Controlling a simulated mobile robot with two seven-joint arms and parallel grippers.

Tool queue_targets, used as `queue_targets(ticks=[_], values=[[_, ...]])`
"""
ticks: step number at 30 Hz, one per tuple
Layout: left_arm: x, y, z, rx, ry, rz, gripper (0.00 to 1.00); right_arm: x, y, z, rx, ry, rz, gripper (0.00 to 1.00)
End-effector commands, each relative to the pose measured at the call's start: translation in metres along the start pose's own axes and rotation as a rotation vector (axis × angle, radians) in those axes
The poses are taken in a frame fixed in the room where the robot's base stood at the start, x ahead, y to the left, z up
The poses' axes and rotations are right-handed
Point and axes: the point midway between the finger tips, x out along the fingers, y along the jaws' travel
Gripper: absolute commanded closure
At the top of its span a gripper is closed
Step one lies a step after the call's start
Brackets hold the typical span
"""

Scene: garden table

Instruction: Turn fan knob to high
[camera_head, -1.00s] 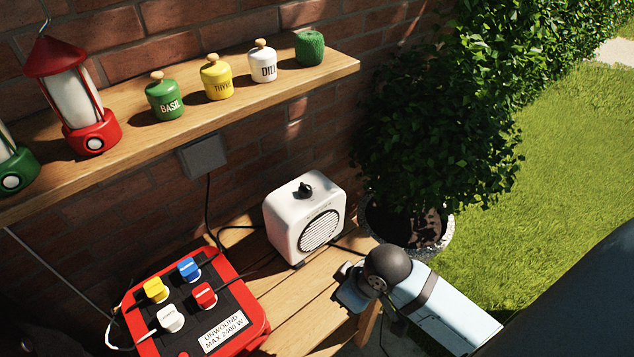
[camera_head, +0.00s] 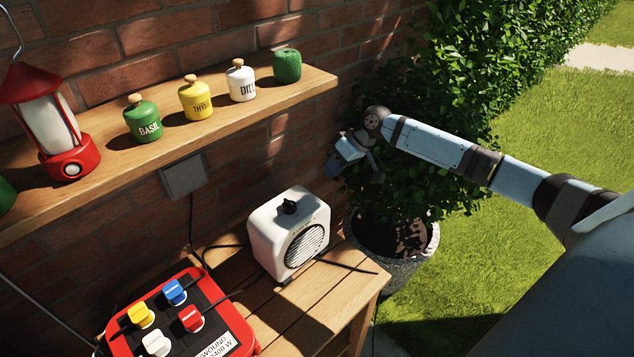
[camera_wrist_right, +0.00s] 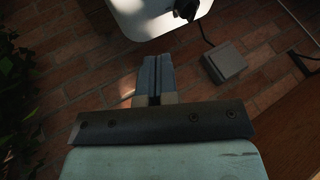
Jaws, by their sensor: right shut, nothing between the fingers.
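The white fan heater (camera_head: 272,247) stands on the wooden table below the shelf, with a round grille on its front. Its black knob (camera_head: 289,206) is on top; its exact setting is too small to read. My right gripper (camera_head: 335,168) is up beside the planted bush, right of the fan and higher than it, apart from it. In the right wrist view its fingers (camera_wrist_right: 154,76) are together and empty, pointing toward the fan's white top (camera_wrist_right: 160,12). The knob (camera_wrist_right: 186,8) shows at the top edge there. My left gripper is not in view.
A red power box (camera_head: 250,345) with several coloured plugs sits left of the fan. A shelf (camera_head: 215,125) above holds a red lantern (camera_head: 52,130) and several jars. A grey wall box (camera_head: 184,176) is below the shelf. A potted bush (camera_head: 400,262) stands right of the table.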

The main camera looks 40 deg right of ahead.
Motion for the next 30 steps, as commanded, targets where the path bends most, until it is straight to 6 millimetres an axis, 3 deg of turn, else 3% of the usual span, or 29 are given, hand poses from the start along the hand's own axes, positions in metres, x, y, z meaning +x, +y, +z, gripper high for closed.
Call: queue_targets(ticks=[13, 21, 30], values=[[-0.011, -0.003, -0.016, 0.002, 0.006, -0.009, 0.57, 0.091, -0.003, 0.000, -0.002, -0.003, -0.003, 1.00], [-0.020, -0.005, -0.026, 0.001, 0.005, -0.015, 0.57, 0.106, -0.034, 0.001, -0.003, -0.002, -0.002, 1.00], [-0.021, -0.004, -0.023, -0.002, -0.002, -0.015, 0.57, 0.110, -0.037, 0.002, -0.003, -0.003, -0.001, 1.00]])
